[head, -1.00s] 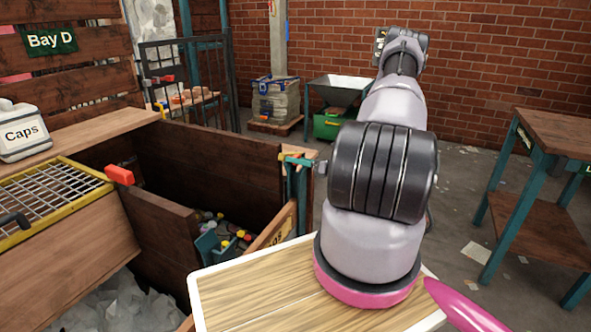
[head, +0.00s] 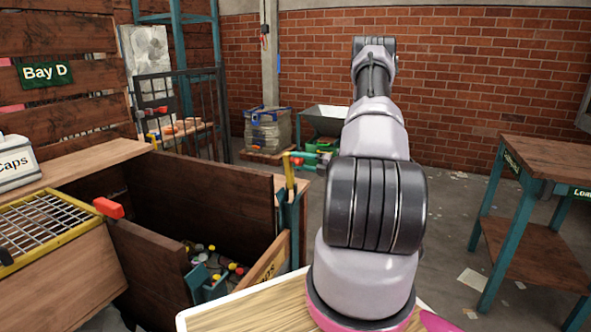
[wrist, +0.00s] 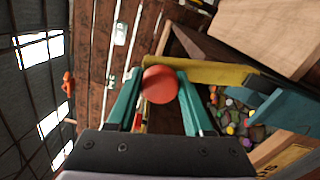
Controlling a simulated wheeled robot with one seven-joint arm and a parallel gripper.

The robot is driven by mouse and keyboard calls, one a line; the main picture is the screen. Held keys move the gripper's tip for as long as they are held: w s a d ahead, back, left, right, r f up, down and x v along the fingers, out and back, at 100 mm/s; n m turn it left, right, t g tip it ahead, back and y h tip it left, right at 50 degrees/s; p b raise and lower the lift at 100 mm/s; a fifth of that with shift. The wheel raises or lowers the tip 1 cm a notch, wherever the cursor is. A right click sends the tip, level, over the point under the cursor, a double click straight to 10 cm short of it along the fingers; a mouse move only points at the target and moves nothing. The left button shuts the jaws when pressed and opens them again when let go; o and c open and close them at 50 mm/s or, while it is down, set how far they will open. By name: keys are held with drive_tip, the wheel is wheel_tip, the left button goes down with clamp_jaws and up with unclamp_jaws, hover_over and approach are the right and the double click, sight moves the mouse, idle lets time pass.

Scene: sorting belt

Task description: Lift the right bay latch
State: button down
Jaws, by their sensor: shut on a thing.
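The right bay latch is a yellow bar (head: 289,172) with a red ball knob. In the head view it stands near upright above a teal bracket post (head: 291,215) at the bay's right corner. In the wrist view the red knob (wrist: 160,84) sits between the teal fingers of my gripper (wrist: 158,92), and the yellow bar (wrist: 215,73) runs from it to the teal bracket (wrist: 278,108). My gripper (head: 302,157) is shut on the latch at its knob end. The far side of the grip is hidden.
The wooden bay (head: 225,185) holds several coloured caps. A second latch with a red grip (head: 108,208) is on the bay's left wall. A yellow-framed mesh (head: 45,225) lies at left. A wooden table (head: 545,160) stands at right; floor before it is largely clear.

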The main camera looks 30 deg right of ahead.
drive_tip(key=shift+w+d+m, duration=0.85)
drive_tip(key=shift+d+m, duration=0.25)
drive_tip(key=shift+m, duration=0.1)
drive_tip(key=shift+w+d+m, duration=0.85)
drive_tip(key=shift+d+m, duration=0.25)
drive_tip(key=shift+m, duration=0.1)
drive_tip(key=shift+c, duration=1.5)
unclamp_jaws()
drive_tip(key=shift+r, duration=0.1)
drive_tip(key=v, duration=1.1)
drive_tip(key=shift+w, duration=0.1)
